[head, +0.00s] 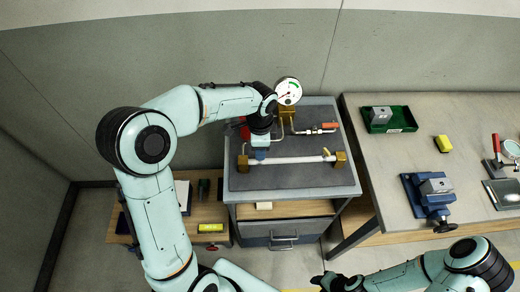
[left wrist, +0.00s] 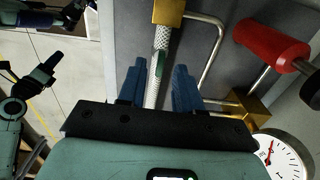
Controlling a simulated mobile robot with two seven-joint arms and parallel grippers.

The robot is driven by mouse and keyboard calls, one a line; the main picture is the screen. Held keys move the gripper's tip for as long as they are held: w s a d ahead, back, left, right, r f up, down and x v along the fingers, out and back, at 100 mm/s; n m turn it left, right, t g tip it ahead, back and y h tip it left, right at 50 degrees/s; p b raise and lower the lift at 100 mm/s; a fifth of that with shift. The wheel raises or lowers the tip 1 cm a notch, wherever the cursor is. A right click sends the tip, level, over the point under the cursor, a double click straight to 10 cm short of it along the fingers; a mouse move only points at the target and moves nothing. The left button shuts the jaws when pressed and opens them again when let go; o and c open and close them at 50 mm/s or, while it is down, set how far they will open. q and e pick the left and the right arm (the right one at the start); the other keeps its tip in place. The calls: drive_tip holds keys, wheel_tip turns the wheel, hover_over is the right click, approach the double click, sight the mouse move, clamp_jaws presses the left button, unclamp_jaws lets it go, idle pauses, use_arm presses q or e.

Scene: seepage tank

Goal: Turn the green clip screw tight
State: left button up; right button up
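A white braided hose (head: 295,160) lies across the grey bench top between two brass blocks. In the left wrist view the hose (left wrist: 161,40) runs up from behind my gripper to a brass block (left wrist: 168,12). A small green part (left wrist: 160,62), seemingly the green clip screw, shows on it; in the head view my arm hides it. My left gripper (head: 260,154) is over the hose's left part. Its blue fingers (left wrist: 160,68) are apart, with hose and green part showing between them; contact cannot be told. My right gripper (head: 326,282) is low, away from the bench.
A red cylinder (left wrist: 270,42) is close to my left gripper. The right table (head: 400,165) holds a green tray (head: 389,119), a blue vise (head: 429,198) and a yellow block (head: 443,143).

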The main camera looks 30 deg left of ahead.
use_arm(q)
wheel_tip(320, 180, up, 12)
drive_tip(key=p, duration=0.1)
use_arm(e)
drive_tip(key=shift+w+r, duration=0.8)
drive_tip(key=shift+w, duration=0.15)
use_arm(q)
drive_tip(key=shift+f, duration=0.15)
